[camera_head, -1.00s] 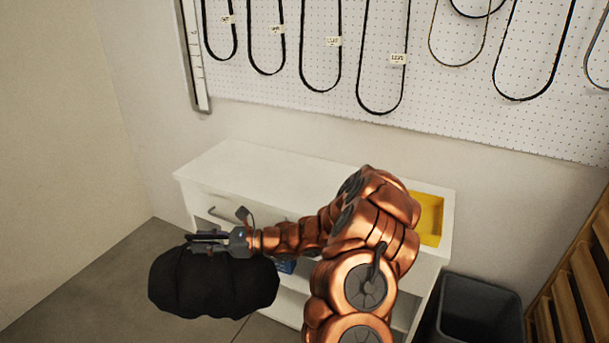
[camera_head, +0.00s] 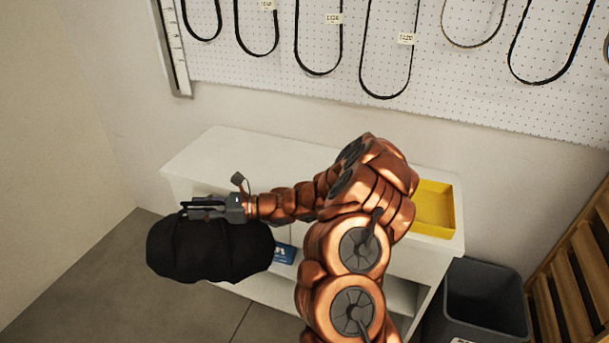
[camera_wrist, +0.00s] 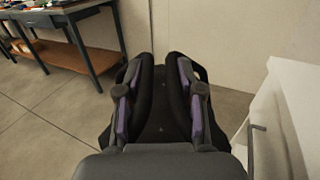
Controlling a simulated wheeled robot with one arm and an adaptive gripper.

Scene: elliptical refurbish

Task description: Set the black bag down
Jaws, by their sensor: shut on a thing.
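The black bag (camera_head: 208,252) hangs below my gripper (camera_head: 192,212) in the head view, at the left. It is in front of the left end of the white cabinet and clear of its top. My gripper is shut on the bag's upper part. In the wrist view the bag (camera_wrist: 160,128) shows dark between and below the fingers of my gripper (camera_wrist: 163,90). The bag's underside is hidden.
The white cabinet (camera_head: 225,155) has a bare top at left and a yellow tray (camera_head: 432,210) at right. A blue item (camera_head: 285,254) sits on its shelf. A grey bin (camera_head: 482,300) stands at right. A workbench (camera_wrist: 65,20) shows in the wrist view. Floor at left is clear.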

